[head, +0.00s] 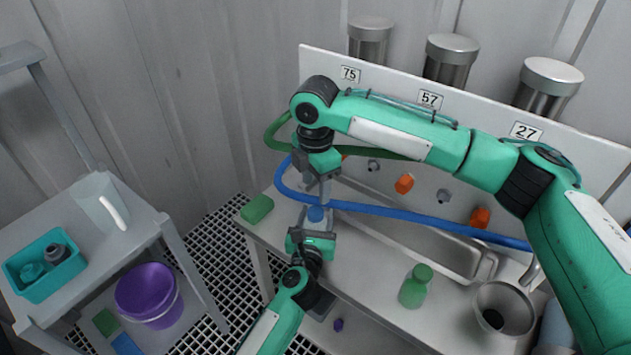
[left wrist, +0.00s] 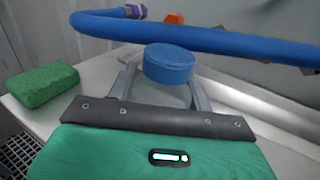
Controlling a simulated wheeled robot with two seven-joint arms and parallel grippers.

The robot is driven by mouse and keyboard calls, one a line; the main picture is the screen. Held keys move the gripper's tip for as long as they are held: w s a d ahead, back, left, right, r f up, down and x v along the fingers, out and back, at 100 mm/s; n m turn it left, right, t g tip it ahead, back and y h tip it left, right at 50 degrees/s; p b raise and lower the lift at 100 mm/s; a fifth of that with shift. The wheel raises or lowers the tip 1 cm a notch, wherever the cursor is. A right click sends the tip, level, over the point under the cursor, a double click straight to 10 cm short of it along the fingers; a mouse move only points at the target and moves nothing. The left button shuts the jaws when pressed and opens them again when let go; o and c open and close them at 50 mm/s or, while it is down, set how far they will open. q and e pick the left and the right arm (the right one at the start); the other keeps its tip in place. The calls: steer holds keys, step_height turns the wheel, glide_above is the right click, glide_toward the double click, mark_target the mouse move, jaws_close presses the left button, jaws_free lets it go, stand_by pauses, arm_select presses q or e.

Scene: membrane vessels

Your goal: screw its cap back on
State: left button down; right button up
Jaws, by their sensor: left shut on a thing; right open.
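A vessel (left wrist: 160,93) with a pale, translucent body stands upright between the fingers of my left gripper (left wrist: 162,92), which is shut on it near the left end of the bench. A blue cap (left wrist: 168,62) sits on top of the vessel; it also shows in the head view (head: 316,213). I cannot tell how tightly it is seated. My right gripper (head: 319,190) points down just above the cap, open. In the head view its fingers are small, and I cannot tell whether they reach the cap's sides. My right gripper does not show in the left wrist view.
A blue hose (head: 420,212) crosses close behind the cap. A green sponge (head: 257,209) lies at the bench's left end. A steel trough (head: 440,246), a green bottle (head: 414,288) and a metal funnel-like vessel (head: 504,305) are to the right. A cart (head: 110,240) stands left.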

mark_target(316, 211)
steer(key=shift+f, duration=4.05)
steer(key=c, duration=1)
steer(key=o, duration=1.2)
steer(key=shift+c, duration=0.2)
steer(key=shift+r, duration=0.1)
